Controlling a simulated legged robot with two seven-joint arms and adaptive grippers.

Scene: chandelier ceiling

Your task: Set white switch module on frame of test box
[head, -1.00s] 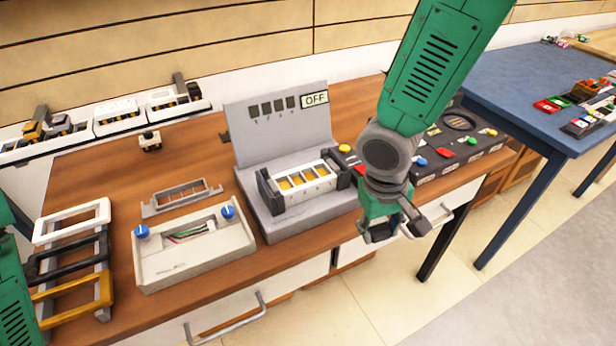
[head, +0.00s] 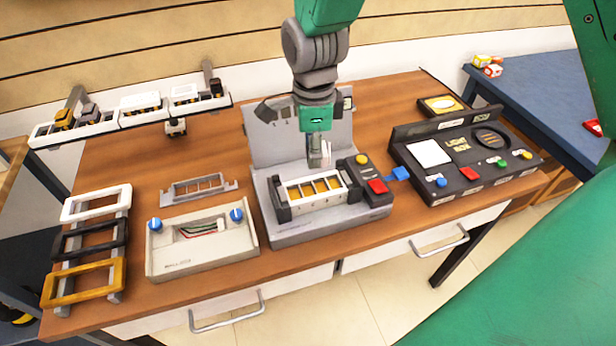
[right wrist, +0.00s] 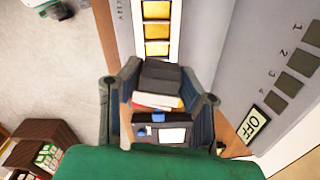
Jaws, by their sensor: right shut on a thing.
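The test box (head: 328,228) is a grey case with a tall back panel. Its white frame (head: 290,208) has several yellow-backed openings and sits between black end holders; the frame also shows at the top of the right wrist view (right wrist: 176,30). My right gripper (head: 319,160) points down just behind the frame, shut on a small pale piece that looks like the white switch module (head: 326,152). The fingers mostly hide it, and I cannot tell whether it touches the frame. In the right wrist view my gripper (right wrist: 158,88) is near one frame end. My left gripper is out of view.
A small white-and-dark part (head: 176,127) stands near the trays (head: 75,130) at the back. A beige box with blue knobs (head: 200,255) and a frame rack (head: 90,240) are left. A black light box (head: 470,185) and a red-button control unit (head: 377,187) are right.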

